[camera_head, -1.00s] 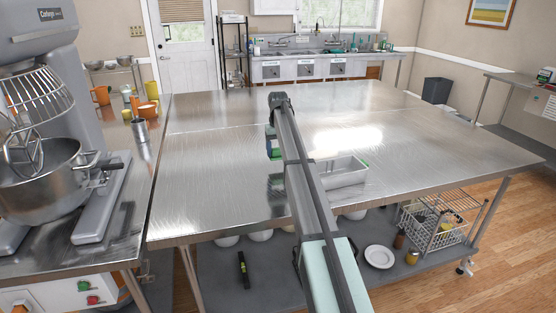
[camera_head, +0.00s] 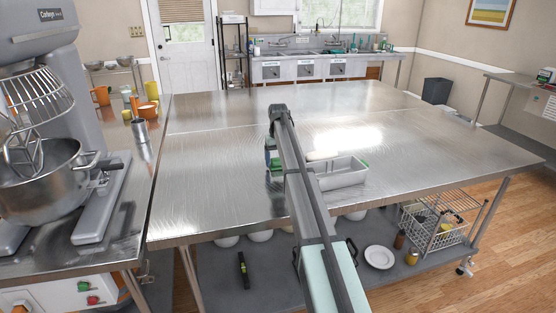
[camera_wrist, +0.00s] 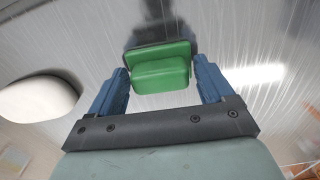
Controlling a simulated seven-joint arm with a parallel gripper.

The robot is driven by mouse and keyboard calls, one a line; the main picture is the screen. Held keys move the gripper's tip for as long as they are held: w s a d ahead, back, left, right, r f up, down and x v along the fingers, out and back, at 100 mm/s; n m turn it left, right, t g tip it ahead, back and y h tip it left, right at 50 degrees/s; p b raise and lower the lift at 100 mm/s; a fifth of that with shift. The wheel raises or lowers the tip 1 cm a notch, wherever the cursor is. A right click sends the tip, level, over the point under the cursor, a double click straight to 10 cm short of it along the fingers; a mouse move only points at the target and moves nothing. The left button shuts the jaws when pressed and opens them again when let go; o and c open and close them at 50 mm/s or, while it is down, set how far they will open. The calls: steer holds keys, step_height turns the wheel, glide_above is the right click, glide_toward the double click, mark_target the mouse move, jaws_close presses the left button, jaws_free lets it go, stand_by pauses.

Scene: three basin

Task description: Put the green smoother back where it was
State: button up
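The green smoother (camera_wrist: 162,70) sits between the two blue fingers of my gripper (camera_wrist: 161,72) in the wrist view. I cannot tell for sure whether the smoother touches the tabletop.
The steel table (camera_head: 210,160) is clear to the left and behind. A white tray (camera_head: 343,176) stands right of my arm, with something green (camera_head: 365,163) at its right end. A white rounded object (camera_wrist: 38,98) lies left of my gripper in the wrist view. A mixer (camera_head: 45,150) stands far left.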

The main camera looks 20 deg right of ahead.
mark_target(278, 158)
steer(key=shift+o, duration=0.9)
steer(key=shift+r, duration=0.15)
step_height(278, 158, up, 12)
